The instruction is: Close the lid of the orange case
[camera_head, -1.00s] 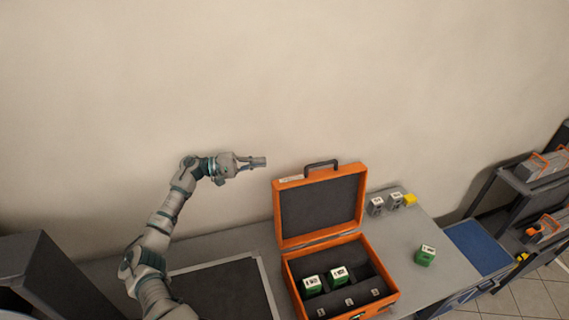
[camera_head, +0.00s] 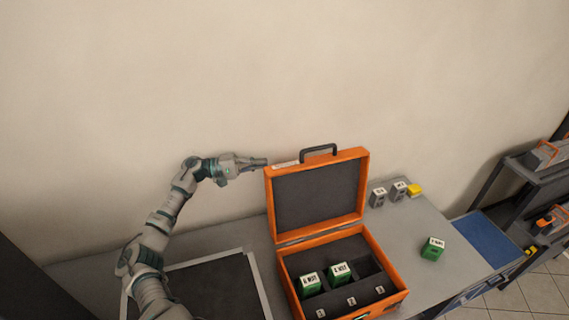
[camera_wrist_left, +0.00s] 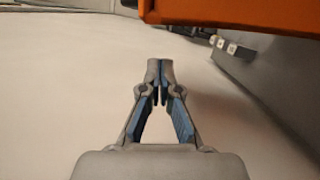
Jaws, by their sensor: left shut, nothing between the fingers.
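The orange case (camera_head: 390,305) stands on the grey table with its lid (camera_head: 318,193) raised upright at the back, handle on top. Two green blocks (camera_head: 340,274) sit in its dark compartments, and another compartment at the right is empty. My left gripper (camera_head: 262,163) is shut and empty, at the height of the lid's upper left corner. In the left wrist view its fingertips (camera_wrist_left: 160,68) meet, and the orange lid edge (camera_wrist_left: 235,14) crosses the top of the picture. From the head view I cannot tell whether the fingertips touch the lid. My right gripper is not in view.
Grey blocks (camera_head: 378,197) and a yellow block (camera_head: 414,190) stand behind the case's right side. A loose green block (camera_head: 432,248) is on the table to the right. A dark framed mat (camera_head: 215,290) lies left of the case. Shelves (camera_head: 540,185) stand at far right.

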